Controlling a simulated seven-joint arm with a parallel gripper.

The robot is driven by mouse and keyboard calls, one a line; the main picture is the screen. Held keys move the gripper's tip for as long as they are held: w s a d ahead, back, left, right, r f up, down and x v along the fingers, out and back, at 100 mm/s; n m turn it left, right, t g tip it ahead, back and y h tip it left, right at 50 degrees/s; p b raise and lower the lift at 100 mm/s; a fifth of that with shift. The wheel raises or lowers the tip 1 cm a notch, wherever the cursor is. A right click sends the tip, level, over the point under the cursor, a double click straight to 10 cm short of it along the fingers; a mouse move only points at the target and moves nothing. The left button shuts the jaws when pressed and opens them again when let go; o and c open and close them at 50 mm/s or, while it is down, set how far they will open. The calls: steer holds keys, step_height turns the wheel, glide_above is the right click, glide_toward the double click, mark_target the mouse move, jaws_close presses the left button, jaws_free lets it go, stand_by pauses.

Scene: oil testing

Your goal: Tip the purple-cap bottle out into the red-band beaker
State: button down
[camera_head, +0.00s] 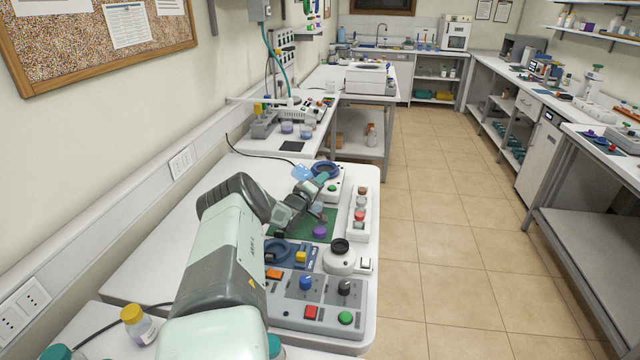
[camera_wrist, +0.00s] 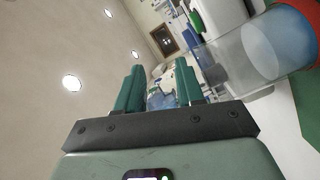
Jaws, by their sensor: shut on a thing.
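My gripper (camera_head: 304,184) is shut on a translucent pale-blue bottle (camera_head: 302,173), held up and tilted over the workbench. In the wrist view the bottle (camera_wrist: 160,99) shows between the two green fingers; its mouth and level of contents cannot be made out. A purple cap (camera_head: 319,232) sits on the green mat (camera_head: 303,229), apart from the bottle. The clear beaker (camera_wrist: 248,52) with a red band (camera_wrist: 300,18) is large at the right of the wrist view, close beside my gripper. In the head view the beaker (camera_head: 318,208) is partly hidden by my gripper.
A white rack (camera_head: 358,228) with several small capped vials stands right of the mat. A white round device with a black top (camera_head: 340,247) and a grey control panel (camera_head: 318,297) are nearer. A yellow-capped bottle (camera_head: 138,324) stands at lower left.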

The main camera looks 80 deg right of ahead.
step_height(320, 180, up, 8)
steer(key=w+n, duration=0.1)
steer(key=n, duration=2.1)
steer(key=shift+w+d, duration=0.3)
steer(key=shift+w, duration=0.05)
steer(key=shift+r, duration=0.1)
